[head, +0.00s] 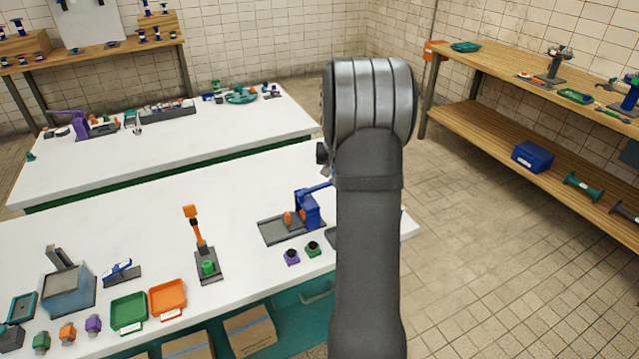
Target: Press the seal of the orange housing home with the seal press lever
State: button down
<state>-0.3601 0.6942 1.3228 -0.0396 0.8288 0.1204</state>
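A blue press (308,210) stands on a grey base plate (280,232) near the right end of the front white table. Its blue lever (316,188) slopes up to the right and runs behind my arm. A small orange housing (288,218) sits on the plate, just left of the blue column. Its seal is too small to make out. My arm rises in front of the table's right end and hides what lies behind it. My gripper's fingers are hidden; only a small dark part shows beside the arm, above the lever.
Purple (292,257) and green (313,248) parts stand before the blue press. Green (129,312) and orange (168,298) trays and another orange part (67,333) are front left. Bare tabletop lies behind.

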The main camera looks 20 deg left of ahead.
notch_tip(320, 180, up, 7)
jog(key=shift+r, duration=0.15)
dwell(0.5)
jog(key=shift+f, duration=2.75)
